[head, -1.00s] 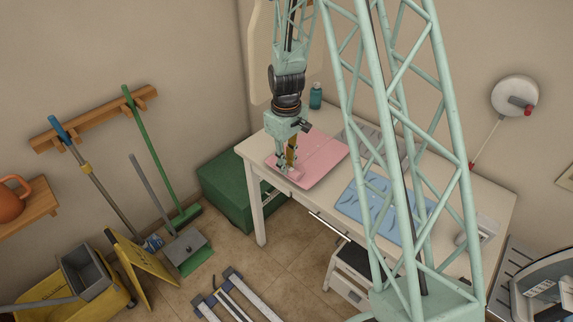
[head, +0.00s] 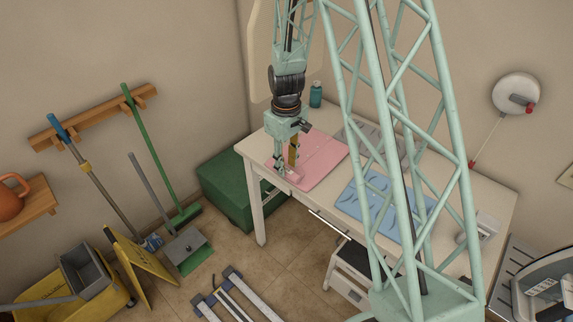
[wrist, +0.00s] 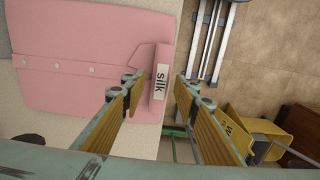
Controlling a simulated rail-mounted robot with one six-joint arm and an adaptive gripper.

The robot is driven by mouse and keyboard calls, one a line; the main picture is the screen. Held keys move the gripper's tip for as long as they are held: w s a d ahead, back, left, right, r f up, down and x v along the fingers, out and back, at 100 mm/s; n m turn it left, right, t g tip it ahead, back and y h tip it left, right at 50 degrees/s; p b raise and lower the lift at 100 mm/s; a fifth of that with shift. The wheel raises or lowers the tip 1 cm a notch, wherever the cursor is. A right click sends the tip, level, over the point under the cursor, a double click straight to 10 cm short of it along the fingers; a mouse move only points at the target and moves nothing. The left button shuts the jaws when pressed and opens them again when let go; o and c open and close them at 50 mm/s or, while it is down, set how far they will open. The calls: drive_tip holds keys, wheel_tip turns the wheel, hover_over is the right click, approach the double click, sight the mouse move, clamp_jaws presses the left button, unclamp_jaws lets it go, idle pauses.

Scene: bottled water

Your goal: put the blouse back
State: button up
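The pink folded blouse (head: 322,155) lies flat at the left end of the white table. In the wrist view the blouse (wrist: 80,60) shows a row of small pale buttons, and a narrow pink strip (wrist: 158,108) with a white "silk" label (wrist: 161,80) at its edge. My gripper (head: 285,170) is over the blouse's near left part. In the wrist view my gripper (wrist: 161,88) is open, one yellow-padded finger on each side of the labelled strip. I cannot tell whether the fingers touch the cloth.
A light-blue patterned sheet (head: 372,203) lies right of the blouse, and a grey one (head: 362,137) behind. A teal bottle (head: 316,95) stands at the table's back left. A green box (head: 228,188) is beside the table. An open drawer unit (head: 350,275) stands in front.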

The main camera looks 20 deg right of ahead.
drive_tip(key=shift+r, duration=0.2)
drive_tip(key=shift+r+p, duration=0.4)
drive_tip(key=shift+r, duration=0.25)
wheel_tip(320, 180, up, 7)
drive_tip(key=shift+f, duration=0.15)
idle(0.8)
